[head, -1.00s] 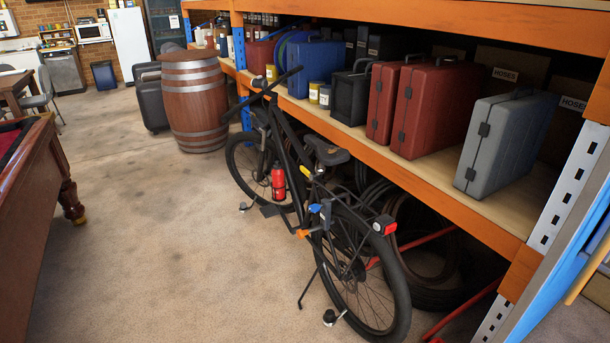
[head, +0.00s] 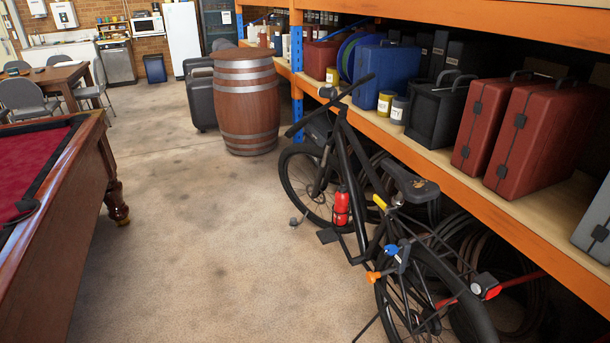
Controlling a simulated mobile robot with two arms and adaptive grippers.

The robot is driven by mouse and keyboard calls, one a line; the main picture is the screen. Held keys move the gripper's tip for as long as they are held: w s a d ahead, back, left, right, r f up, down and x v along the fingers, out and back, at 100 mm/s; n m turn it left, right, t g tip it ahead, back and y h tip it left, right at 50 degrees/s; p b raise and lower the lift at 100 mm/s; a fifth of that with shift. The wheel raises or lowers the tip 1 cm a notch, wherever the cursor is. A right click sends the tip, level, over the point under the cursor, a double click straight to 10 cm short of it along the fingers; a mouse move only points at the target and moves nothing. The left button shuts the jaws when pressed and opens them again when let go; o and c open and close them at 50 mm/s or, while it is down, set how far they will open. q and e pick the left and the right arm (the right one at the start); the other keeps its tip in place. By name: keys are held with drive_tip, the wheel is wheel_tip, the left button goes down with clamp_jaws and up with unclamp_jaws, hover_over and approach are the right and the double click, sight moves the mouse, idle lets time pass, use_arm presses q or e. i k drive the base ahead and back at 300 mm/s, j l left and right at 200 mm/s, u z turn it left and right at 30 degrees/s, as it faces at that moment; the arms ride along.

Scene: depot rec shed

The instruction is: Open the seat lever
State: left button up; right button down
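A black bicycle (head: 357,200) stands beside the shelving, its handlebar toward the back and its rear wheel toward me. Its black saddle (head: 411,184) is on the right side of the frame. A small yellow part (head: 380,203) sits just below the saddle near the seat post; it may be the seat lever, but its shape is too small to tell. A blue part (head: 391,250) and an orange part (head: 374,277) show lower, near the rear. Neither of my grippers is in view.
An orange shelf (head: 440,165) holding cases overhangs the bicycle's right side. A pool table (head: 85,190) stands at left and a wooden barrel (head: 247,105) behind. The concrete floor (head: 210,240) between pool table and bicycle is clear.

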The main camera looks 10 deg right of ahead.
sight(387, 208)
drive_tip(key=i+j+u, duration=0.1)
drive_tip(key=i, duration=0.55)
drive_tip(key=i+j, duration=0.2)
drive_tip(key=i, duration=0.45)
drive_tip(key=i+j+u, duration=0.15)
drive_tip(key=i, duration=0.5)
drive_tip(key=i+j+z, duration=0.15)
drive_tip(key=i+z, duration=0.3)
drive_tip(key=i+j+z, duration=1.15)
drive_tip(key=j+z, duration=0.15)
drive_tip(key=j, duration=0.1)
